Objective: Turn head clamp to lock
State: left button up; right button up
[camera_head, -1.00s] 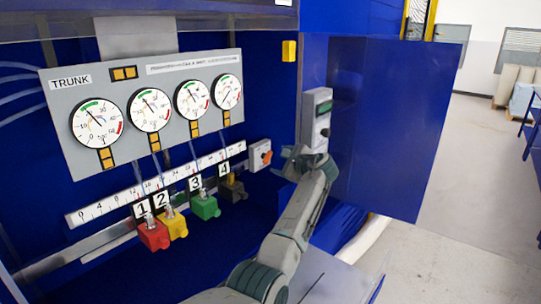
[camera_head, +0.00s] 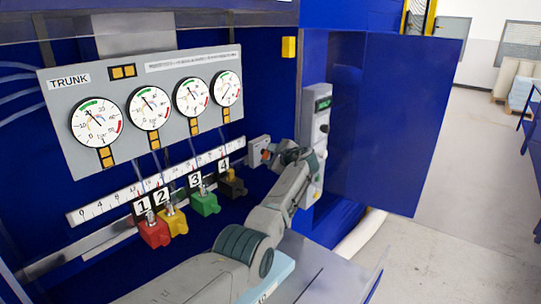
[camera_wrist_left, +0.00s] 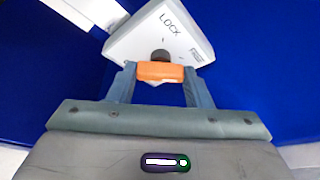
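The head clamp is a light grey box (camera_head: 257,144) on the blue back wall, at the right end of the ruler. Its orange handle (camera_head: 265,155) faces my left gripper (camera_head: 272,155). In the left wrist view the box (camera_wrist_left: 165,30) appears tilted, with the word LOCK on its face. The orange handle (camera_wrist_left: 160,71) sits on a dark shaft. My left gripper's two fingers (camera_wrist_left: 160,80) stand at either end of the handle, which fills the space between them, so the gripper looks shut on it. My right gripper is in no view.
A gauge panel (camera_head: 150,66) marked TRUNK hangs above a ruler (camera_head: 160,182). Red (camera_head: 154,232), yellow (camera_head: 174,221), green (camera_head: 204,202) and black (camera_head: 232,186) blocks sit below. A grey control box (camera_head: 317,112) and blue door panel (camera_head: 395,120) stand at right, close to my left arm.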

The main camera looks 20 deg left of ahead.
pick_arm(q)
jog(key=c, duration=0.4)
jog(key=shift+f, duration=0.1)
jog(key=n+t+b, duration=0.1)
jog(key=n+b, duration=0.1)
jog(key=b, duration=0.4)
jog(key=n+t+b, duration=0.2)
jog(key=n+b, duration=0.1)
jog(key=b, duration=0.4)
jog(key=shift+f+n+y, duration=0.15)
jog(key=shift+n+y, duration=0.15)
jog(key=shift+y, duration=0.1)
